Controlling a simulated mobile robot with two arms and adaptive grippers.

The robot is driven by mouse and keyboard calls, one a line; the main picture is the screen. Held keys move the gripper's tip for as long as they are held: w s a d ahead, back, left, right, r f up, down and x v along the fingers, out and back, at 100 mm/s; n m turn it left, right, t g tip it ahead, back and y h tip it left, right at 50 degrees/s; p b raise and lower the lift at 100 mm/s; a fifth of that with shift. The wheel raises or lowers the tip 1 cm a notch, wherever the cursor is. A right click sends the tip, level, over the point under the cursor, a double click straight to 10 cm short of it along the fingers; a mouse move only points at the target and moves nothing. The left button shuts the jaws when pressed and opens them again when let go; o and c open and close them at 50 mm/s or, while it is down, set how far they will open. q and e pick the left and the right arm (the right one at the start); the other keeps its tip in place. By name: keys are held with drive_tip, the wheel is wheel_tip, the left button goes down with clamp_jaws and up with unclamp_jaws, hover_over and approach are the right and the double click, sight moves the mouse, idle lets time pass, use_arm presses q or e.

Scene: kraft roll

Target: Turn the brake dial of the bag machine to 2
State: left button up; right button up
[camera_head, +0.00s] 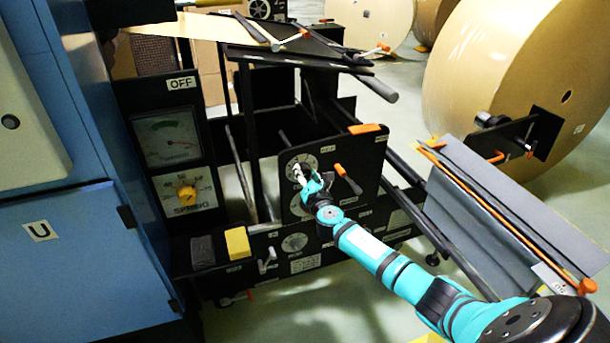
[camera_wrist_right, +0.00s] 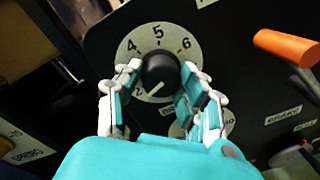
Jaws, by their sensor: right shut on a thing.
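The brake dial is a pale round scale (camera_head: 308,161) on the machine's black panel (camera_head: 358,161). In the right wrist view, its scale (camera_wrist_right: 172,37) shows 4, 5 and 6 along the top, and a black knob (camera_wrist_right: 160,70) sits at its centre. The knob's white mark points down and left, close to a digit that looks like 2. The 3 is hidden behind a finger. My right gripper (camera_head: 304,176) is shut on the knob, one finger on each side, as the wrist view shows (camera_wrist_right: 161,80). My left gripper is not in view.
An orange-tipped lever (camera_head: 346,177) stands out close right of the dial; its orange handle shows large in the wrist view (camera_wrist_right: 288,47). A spring dial with a yellow knob (camera_head: 187,192) is at left. A yellow block (camera_head: 238,243) lies on a ledge. Large kraft rolls (camera_head: 500,70) stand behind.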

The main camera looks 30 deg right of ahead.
drive_tip(key=o, duration=1.1)
drive_tip(key=shift+f, duration=0.1)
drive_tip(key=shift+o, duration=0.2)
drive_tip(key=v, duration=1.2)
drive_tip(key=shift+f, duration=0.1)
